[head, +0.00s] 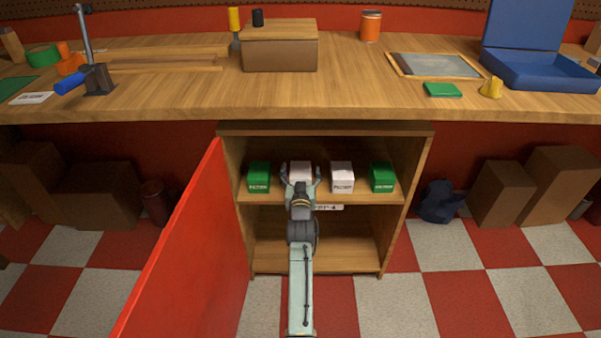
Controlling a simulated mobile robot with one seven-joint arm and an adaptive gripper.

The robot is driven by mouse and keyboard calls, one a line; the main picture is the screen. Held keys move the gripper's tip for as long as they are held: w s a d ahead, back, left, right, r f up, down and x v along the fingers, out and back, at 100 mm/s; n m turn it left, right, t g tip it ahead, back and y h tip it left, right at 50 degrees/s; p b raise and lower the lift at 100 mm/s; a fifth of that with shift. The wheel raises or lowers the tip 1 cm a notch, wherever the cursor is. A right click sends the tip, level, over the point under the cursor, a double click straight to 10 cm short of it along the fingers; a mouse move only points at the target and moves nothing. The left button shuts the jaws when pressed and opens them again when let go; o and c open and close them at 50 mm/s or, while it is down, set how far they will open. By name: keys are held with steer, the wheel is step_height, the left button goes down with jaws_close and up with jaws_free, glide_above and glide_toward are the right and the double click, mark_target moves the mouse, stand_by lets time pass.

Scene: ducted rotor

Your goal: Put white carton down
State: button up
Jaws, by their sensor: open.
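A white carton (300,174) stands on the upper shelf (276,198) of the open cabinet under the workbench. My gripper (301,172) is at this carton, with a finger on either side of it. The fingers are open; whether they touch the carton cannot be made out. My gripper and wrist hide the carton's lower front. A second white carton (342,177) with dark print stands on the same shelf, just to the right.
Green cartons stand at the shelf's left (259,176) and right (382,177). The red door (178,260) stands open at left. The cabinet's side walls and the worktop (345,98) bound the opening. The lower compartment (335,250) looks empty where visible.

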steer(key=shift+s+r+p, duration=0.15)
steer(key=shift+r+p, duration=0.1)
steer(key=shift+p, duration=0.05)
steer(key=s+p, duration=0.4)
steer(key=s, duration=0.7)
steer(key=shift+s+p, duration=0.4)
steer(key=shift+f, duration=0.1)
